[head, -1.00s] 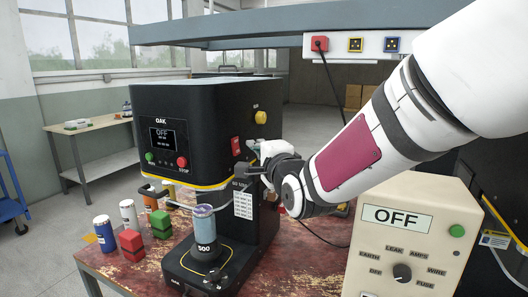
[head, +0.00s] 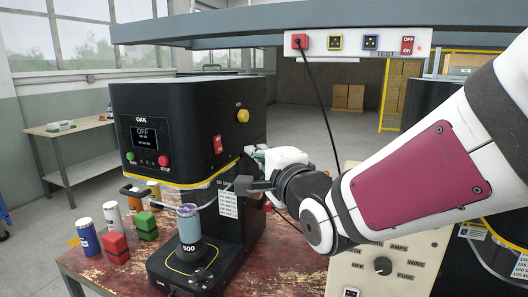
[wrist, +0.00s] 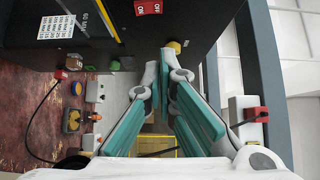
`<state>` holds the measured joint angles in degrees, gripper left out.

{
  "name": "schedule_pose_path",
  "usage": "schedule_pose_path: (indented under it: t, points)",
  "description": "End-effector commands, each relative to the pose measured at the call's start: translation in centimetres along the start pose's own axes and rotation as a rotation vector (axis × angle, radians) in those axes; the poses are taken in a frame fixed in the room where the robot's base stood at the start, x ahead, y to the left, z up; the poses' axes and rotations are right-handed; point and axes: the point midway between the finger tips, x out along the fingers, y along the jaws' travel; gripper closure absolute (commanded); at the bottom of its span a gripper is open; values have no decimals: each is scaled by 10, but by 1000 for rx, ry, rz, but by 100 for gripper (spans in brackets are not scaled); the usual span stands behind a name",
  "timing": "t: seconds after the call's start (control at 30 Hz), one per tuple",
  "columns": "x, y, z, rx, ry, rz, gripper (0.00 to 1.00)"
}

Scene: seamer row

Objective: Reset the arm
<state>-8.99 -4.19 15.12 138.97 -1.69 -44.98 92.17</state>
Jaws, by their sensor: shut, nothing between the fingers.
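My arm reaches in from the right in the head view. My gripper (head: 262,156) is beside the right side of the black OAK seamer (head: 150,112), apart from the objects on the bench; its fingers are mostly hidden there. In the wrist view my gripper (wrist: 165,75) shows its grey-and-teal fingers, shut with nothing between them. The seamer's dark body (wrist: 90,15) and its red switch (wrist: 148,7) lie beyond the fingers. A can (head: 189,228) stands upright on the seamer's base.
A beige tester (head: 345,262) with a dial is at the right, partly behind my arm. A socket strip (head: 345,43) hangs above, its black cord dangling near my wrist.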

Motion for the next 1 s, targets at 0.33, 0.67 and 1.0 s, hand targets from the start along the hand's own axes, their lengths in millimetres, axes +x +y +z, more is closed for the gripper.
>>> schedule_pose_path:
  t: [0.33, 0.67, 1.0]
  points:
    - [-3, 0, 0, 0, 0, 1, 100]
    - [-36, 11, -33, -261, 63, 194, 100]
    - [-165, 51, -89, -778, -16, 729, 100]
